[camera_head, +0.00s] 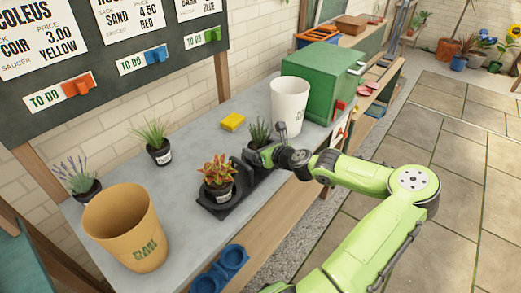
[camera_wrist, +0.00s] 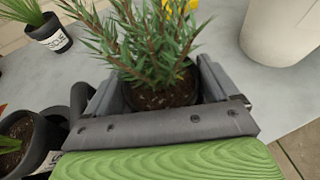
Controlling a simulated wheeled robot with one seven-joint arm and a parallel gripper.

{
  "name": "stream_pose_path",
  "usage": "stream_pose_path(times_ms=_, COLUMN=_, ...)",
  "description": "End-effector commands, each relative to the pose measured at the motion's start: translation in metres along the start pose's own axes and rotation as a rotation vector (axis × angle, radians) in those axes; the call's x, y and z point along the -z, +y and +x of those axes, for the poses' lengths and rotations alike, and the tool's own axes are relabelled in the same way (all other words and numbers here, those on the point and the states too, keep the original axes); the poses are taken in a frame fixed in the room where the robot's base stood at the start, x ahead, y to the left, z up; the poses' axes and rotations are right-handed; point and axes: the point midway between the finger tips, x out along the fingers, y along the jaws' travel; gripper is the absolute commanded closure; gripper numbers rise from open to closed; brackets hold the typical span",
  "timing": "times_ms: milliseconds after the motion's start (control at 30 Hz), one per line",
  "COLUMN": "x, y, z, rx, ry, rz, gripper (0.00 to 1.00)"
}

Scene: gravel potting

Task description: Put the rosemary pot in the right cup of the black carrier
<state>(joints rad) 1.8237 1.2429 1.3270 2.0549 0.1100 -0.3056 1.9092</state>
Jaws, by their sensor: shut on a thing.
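The rosemary pot, a dark pot with upright needle leaves (camera_head: 259,134), is between my gripper's fingers (camera_head: 274,153). In the wrist view the rosemary (camera_wrist: 158,48) rises from soil in a round pot, with a finger of my gripper (camera_wrist: 160,88) on each side. The black carrier (camera_head: 226,211) stands on the grey table. Its left cup holds a pot of red and yellow coleus (camera_head: 217,170). The rosemary pot is at the carrier's right end, past the upright divider. My gripper hides the right cup, so I cannot tell whether the pot is inside or above it.
A white bin (camera_head: 289,105) and a green box (camera_head: 335,85) stand behind and right. A yellow sponge (camera_head: 233,122), a grassy pot (camera_head: 158,150), a lavender pot (camera_head: 85,187) and a tan bin (camera_head: 125,228) are on the table. Blue cups (camera_head: 220,270) are at the lower front.

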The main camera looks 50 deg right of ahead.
Motion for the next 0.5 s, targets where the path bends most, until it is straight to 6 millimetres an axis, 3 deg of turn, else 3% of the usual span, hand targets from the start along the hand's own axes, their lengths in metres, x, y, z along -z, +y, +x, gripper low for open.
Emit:
stream_pose_path(times_ms=133, x=0.0011, y=0.0002, z=0.001, rx=0.0, ry=-0.003, rz=0.001, gripper=0.55)
stream_pose_path(times_ms=167, x=0.0022, y=0.0001, z=0.0012, rx=0.0, ry=-0.001, rz=0.001, gripper=0.11)
stream_pose_path(times_ms=233, x=0.0018, y=0.0001, z=0.001, rx=0.0, ry=-0.001, rz=0.001, gripper=0.0)
stream_pose_path(times_ms=500, x=-0.0015, y=-0.0003, z=-0.0005, rx=0.0, ry=-0.001, rz=0.0, gripper=0.0)
